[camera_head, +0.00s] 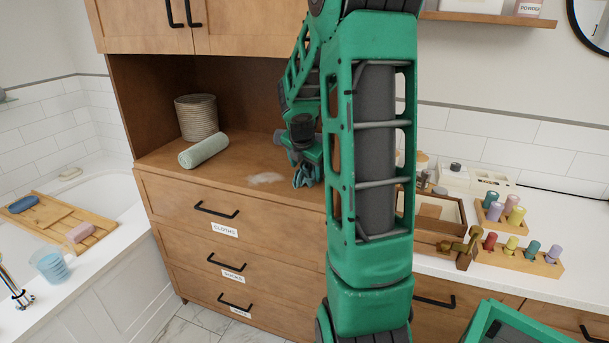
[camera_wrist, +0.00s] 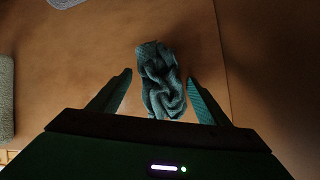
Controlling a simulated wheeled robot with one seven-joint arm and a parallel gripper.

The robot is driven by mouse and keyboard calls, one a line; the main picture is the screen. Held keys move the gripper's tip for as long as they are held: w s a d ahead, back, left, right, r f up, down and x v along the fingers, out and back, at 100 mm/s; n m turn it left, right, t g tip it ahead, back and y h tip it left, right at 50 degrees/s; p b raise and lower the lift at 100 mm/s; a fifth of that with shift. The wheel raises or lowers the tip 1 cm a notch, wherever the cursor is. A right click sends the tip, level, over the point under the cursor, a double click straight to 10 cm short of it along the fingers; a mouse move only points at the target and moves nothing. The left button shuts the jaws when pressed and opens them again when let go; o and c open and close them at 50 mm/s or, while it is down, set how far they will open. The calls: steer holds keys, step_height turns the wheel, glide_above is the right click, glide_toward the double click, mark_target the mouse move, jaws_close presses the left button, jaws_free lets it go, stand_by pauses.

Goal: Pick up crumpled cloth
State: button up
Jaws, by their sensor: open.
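The crumpled cloth (camera_wrist: 162,82) is a teal, ribbed, folded bundle on the brown wooden surface in the wrist view. My gripper (camera_wrist: 160,77) is open, with one finger on each side of the cloth. A narrow gap shows between the left finger and the cloth, and the right finger is very close to it; I cannot tell whether it touches. In the head view my gripper (camera_head: 306,178) is low over the wooden cabinet top, right of the rolled towel. There I cannot separate the cloth from the green fingers.
A whitish patch (camera_head: 265,179) lies between. Wooden trays and peg holders (camera_head: 518,257) are at right. An upper cabinet (camera_head: 150,27) overhangs the nook.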

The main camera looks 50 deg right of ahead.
mark_target(307, 164)
steer(key=c, duration=0.8)
steer(key=shift+r, duration=0.15)
steer(key=shift+r, duration=0.6)
step_height(307, 164, up, 3)
steer(key=shift+f, duration=0.1)
steer(key=a+r, duration=0.2)
steer(key=a, duration=0.2)
steer(key=a+r, duration=0.2)
steer(key=a, duration=0.1)
steer(key=a+r, duration=0.2)
steer(key=a, duration=0.2)
steer(key=shift+s+a+r, duration=0.25)
steer(key=shift+a+r, duration=0.1)
steer(key=shift+r, duration=0.05)
